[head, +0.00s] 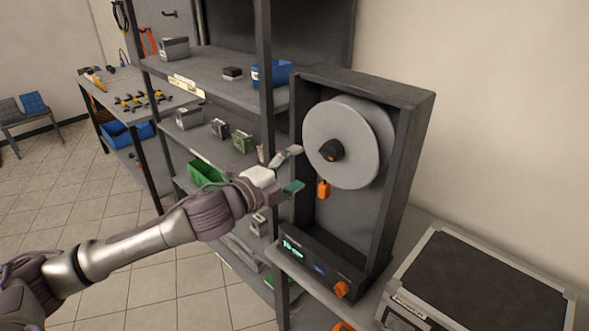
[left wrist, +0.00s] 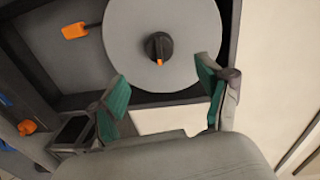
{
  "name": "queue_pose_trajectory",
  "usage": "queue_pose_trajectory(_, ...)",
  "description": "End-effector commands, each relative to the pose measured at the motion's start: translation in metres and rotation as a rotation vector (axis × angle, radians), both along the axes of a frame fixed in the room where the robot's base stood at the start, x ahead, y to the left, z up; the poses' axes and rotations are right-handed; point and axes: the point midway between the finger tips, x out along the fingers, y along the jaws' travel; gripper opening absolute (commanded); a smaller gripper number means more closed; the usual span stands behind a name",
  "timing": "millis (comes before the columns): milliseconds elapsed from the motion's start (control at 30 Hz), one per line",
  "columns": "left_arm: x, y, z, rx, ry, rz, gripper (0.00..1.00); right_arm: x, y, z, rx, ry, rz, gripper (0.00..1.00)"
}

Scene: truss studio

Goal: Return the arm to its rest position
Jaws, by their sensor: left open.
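My left arm reaches in from the left in the head view. Its gripper (head: 294,168) is open and empty, in front of the open side of a dark reel machine (head: 415,110). The machine carries a large grey reel (head: 340,140) with a black knob at its hub. In the left wrist view, the green-padded fingers of the left gripper (left wrist: 165,92) are spread apart, with the reel (left wrist: 190,25) just beyond them. I cannot tell whether a finger touches it. My right gripper is in neither view.
A metal shelf (head: 215,85) with small boxes and a green bin (head: 205,172) stands behind my arm. A grey case (head: 480,285) sits at the right. Open tiled floor (head: 60,200) lies at the left.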

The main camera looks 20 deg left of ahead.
Motion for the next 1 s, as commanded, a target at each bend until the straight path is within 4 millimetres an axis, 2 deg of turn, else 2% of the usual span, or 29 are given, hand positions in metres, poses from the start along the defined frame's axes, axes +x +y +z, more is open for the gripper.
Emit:
queue_pose_trajectory(433,0.000,0.000,-0.001,-0.001,0.002,0.001,0.77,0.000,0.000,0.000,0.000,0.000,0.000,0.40)
queue_pose_trajectory(500,0.004,0.004,-0.010,-0.015,0.015,0.011,0.77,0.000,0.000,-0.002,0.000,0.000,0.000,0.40)
queue_pose_trajectory(567,0.011,0.010,-0.027,-0.041,0.042,0.034,0.77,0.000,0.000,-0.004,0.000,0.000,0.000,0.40)
queue_pose_trajectory(667,0.026,0.029,-0.077,-0.115,0.119,0.099,0.77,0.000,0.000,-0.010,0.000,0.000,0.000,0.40)
queue_pose_trajectory(767,0.037,0.053,-0.148,-0.208,0.224,0.188,0.77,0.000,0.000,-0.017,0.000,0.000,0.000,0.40)
queue_pose_trajectory(800,0.038,0.062,-0.178,-0.244,0.268,0.227,0.77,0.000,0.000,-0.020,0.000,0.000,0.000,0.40)
queue_pose_trajectory(867,0.036,0.073,-0.223,-0.296,0.330,0.280,0.77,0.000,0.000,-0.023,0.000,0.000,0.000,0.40)
queue_pose_trajectory(900,0.032,0.080,-0.253,-0.328,0.373,0.316,0.77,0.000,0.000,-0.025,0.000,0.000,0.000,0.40)
queue_pose_trajectory(967,0.023,0.089,-0.297,-0.374,0.435,0.370,0.77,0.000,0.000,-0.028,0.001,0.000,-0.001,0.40)
queue_pose_trajectory(1000,0.014,0.093,-0.327,-0.403,0.478,0.405,0.77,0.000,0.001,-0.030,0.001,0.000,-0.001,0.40)
